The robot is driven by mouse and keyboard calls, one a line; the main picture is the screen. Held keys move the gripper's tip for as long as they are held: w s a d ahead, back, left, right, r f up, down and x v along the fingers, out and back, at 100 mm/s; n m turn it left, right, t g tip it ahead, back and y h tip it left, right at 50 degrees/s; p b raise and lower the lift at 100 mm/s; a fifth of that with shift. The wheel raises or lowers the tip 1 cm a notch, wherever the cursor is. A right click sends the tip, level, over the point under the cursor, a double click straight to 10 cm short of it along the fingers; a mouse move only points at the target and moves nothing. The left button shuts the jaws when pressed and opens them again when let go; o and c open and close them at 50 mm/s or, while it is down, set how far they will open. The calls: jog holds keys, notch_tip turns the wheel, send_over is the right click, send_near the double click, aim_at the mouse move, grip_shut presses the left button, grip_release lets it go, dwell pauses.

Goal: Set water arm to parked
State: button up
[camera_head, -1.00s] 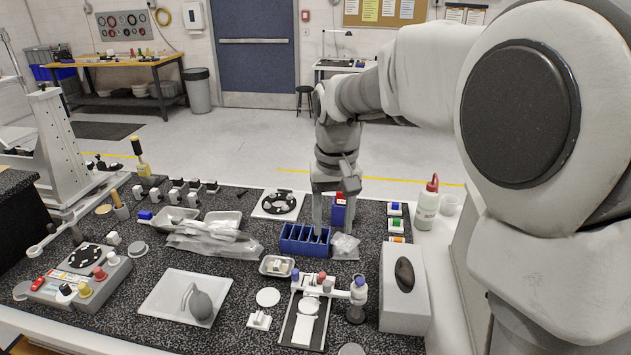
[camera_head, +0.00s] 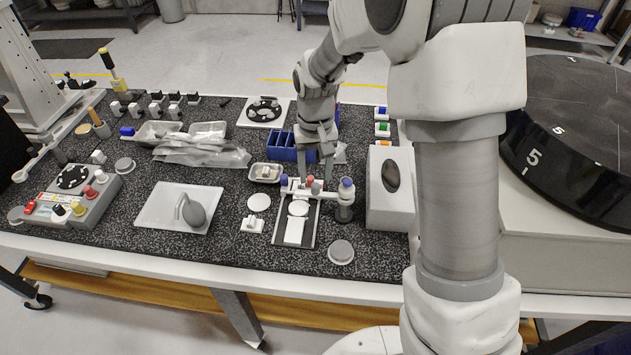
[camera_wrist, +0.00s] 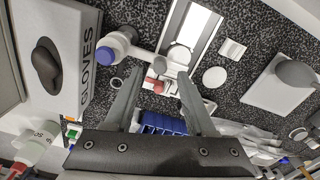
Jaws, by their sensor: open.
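The white water arm (camera_head: 328,192) reaches left from a dark post with a blue cap (camera_head: 346,184), across the far end of a dark fixture plate (camera_head: 312,228). Small red and purple caps sit along it. In the wrist view the arm (camera_wrist: 143,57) runs from the blue-capped post toward a red knob (camera_wrist: 157,86). My gripper (camera_head: 314,178) is open above the arm's left half. In the wrist view its fingertips (camera_wrist: 159,74) stand apart, with the red knob in the gap between the fingers. I cannot tell whether they touch the arm.
A grey glove box (camera_head: 391,205) stands close right of the post. A blue bin (camera_head: 282,147) and a small metal tray (camera_head: 266,173) lie behind and left. A white disc (camera_head: 259,202), a white block (camera_head: 252,224) and a grey puck (camera_head: 341,251) lie around the plate.

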aim_at(316, 185)
jog(key=shift+f, duration=2.05)
grip_shut()
